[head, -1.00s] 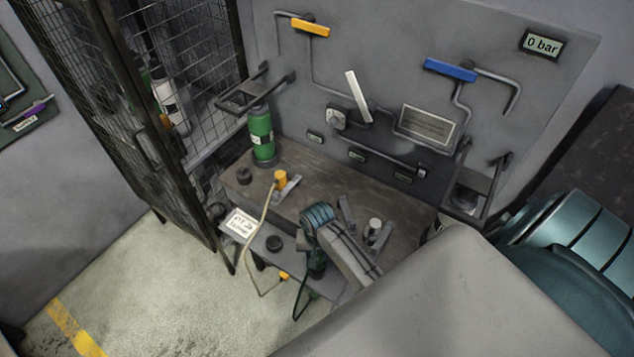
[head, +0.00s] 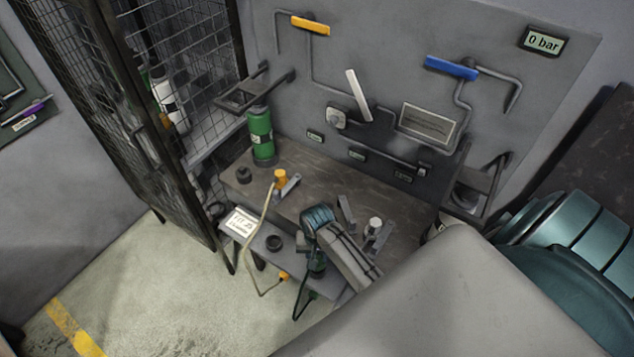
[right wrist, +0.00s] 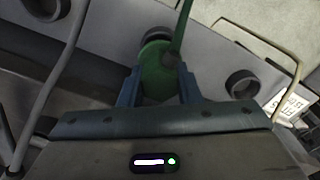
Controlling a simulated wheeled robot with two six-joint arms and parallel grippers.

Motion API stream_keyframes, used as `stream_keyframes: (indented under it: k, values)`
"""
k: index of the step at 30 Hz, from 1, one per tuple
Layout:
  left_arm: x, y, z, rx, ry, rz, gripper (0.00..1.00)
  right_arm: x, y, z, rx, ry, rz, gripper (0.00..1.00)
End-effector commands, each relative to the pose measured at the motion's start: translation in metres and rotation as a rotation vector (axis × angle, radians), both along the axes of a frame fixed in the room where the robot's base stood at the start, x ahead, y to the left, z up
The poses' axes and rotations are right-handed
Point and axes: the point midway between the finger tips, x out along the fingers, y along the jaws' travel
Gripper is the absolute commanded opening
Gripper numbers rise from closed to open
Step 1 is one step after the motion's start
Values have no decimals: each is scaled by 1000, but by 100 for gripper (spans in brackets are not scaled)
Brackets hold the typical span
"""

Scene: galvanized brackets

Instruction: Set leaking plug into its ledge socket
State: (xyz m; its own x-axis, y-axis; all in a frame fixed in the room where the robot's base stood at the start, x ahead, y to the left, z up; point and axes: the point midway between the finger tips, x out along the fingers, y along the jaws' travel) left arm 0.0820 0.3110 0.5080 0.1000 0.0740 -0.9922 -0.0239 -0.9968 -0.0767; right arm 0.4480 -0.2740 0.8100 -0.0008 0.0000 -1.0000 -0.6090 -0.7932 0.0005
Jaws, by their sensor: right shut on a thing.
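My right gripper (head: 315,250) is shut on a green plug (head: 317,268) with a green hose hanging from it. The plug also shows between the fingers in the right wrist view (right wrist: 157,66). The front ledge (head: 258,236) carries black ring sockets. One socket (head: 274,243) is empty, left of the plug; it shows at right in the right wrist view (right wrist: 242,84). Another socket (right wrist: 45,8) is at that view's top left. A dark ring (right wrist: 155,35) shows partly behind the plug; I cannot tell whether the plug is in it. My left gripper is not in view.
An orange plug (head: 281,176) with a beige hose stands on the bench (head: 325,180). A green cylinder (head: 261,137) stands at its back left. Metal brackets (head: 372,233) are close right of my gripper. A mesh cage (head: 130,130) is at left.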

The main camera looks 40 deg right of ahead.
Motion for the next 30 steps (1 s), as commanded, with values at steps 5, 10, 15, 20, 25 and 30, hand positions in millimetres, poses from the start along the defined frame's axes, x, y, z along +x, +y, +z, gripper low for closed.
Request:
stream_keyframes:
  k: [5,10,15,20,25,30]
  values:
    - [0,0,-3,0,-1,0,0,1,0,-7,0,-1,0,0]
    - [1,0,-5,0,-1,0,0,1,0,-13,0,-1,0,0]
    - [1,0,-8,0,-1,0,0,0,0,-19,0,-1,0,0]
    - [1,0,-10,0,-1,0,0,1,0,-24,0,-2,0,0]
    - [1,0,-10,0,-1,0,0,1,0,-26,0,-3,0,44]
    - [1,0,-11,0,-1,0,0,1,0,-26,0,-1,0,56]
